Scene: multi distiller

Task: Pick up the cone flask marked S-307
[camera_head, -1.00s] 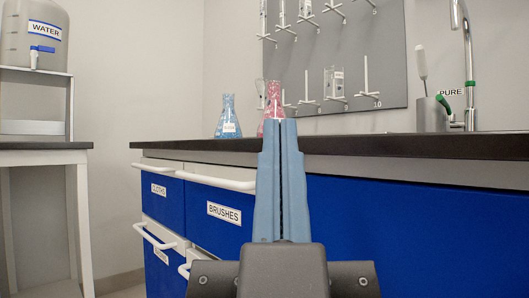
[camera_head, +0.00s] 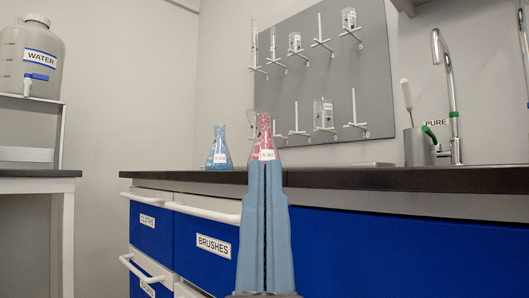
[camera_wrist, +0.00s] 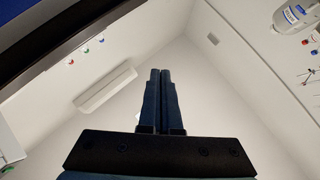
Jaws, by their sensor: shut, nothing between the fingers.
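Two cone flasks stand upright on the dark counter in the head view. One flask holds blue contents (camera_head: 219,150) and the other holds pink contents (camera_head: 264,135). Each has a small white label, too small to read with certainty, so I cannot tell which is S-307. My gripper (camera_head: 265,165) is shut and empty, its blue fingers pointing up in front of the pink flask and covering its lower part. I cannot tell the gap between them. The shut fingers (camera_wrist: 160,73) also show in the wrist view, where I make out no flask.
The black counter (camera_head: 400,179) has blue drawers below, with white handles jutting out at left. A grey pegboard (camera_head: 330,90) hangs behind. A tap (camera_head: 447,90) stands at right, and a water jug (camera_head: 28,62) sits on a rack at left. The counter left of the blue flask is clear.

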